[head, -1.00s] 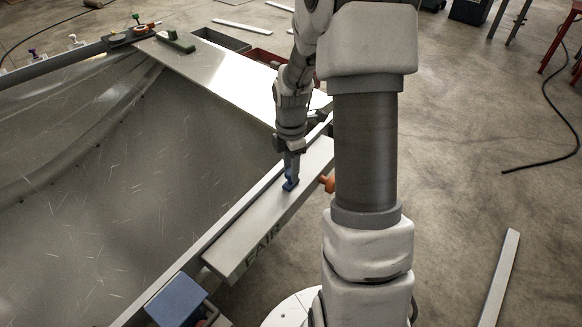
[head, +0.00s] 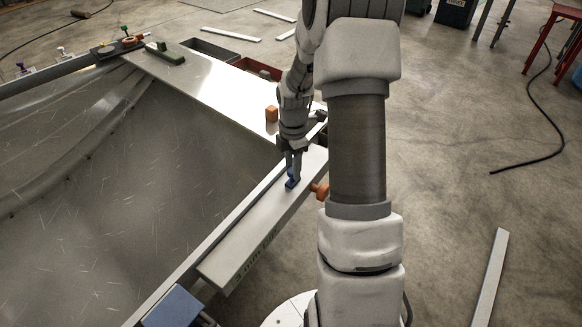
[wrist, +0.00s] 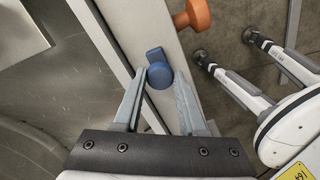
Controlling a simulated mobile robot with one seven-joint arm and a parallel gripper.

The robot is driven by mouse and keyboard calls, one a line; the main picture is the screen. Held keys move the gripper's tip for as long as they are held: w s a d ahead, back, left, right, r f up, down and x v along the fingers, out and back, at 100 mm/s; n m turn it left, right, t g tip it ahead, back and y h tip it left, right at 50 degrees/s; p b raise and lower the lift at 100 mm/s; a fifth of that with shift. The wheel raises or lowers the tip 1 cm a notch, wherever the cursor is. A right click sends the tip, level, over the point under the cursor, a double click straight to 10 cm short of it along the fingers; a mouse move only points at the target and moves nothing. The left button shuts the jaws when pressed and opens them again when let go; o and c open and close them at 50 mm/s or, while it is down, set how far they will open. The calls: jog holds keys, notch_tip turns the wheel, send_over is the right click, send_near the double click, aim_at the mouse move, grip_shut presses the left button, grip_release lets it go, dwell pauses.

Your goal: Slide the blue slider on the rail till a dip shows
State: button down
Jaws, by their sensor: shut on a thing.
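The blue slider (head: 291,181) sits on the pale top face of the long rail (head: 250,234), toward the rail's far end. In the wrist view the slider (wrist: 159,75) shows as a round blue knob with a small tab, and the rail (wrist: 139,22) runs beneath it. My gripper (head: 292,171) points down from above and is shut on the slider. In the wrist view its two fingers (wrist: 159,82) stand on either side of the knob. The rail's face directly under the slider and fingers is hidden.
An orange knob (head: 320,190) sticks out of the rail's right side, close to my gripper. A blue block (head: 174,307) stands by the rail's near end.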

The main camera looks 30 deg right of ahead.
jog(key=shift+c, duration=2.3)
grip_release()
jog(key=shift+r, duration=0.1)
notch_tip(320, 180, up, 17)
jog(key=p, duration=0.5)
jog(key=shift+r+p, duration=0.15)
jog(key=shift+p, duration=0.25)
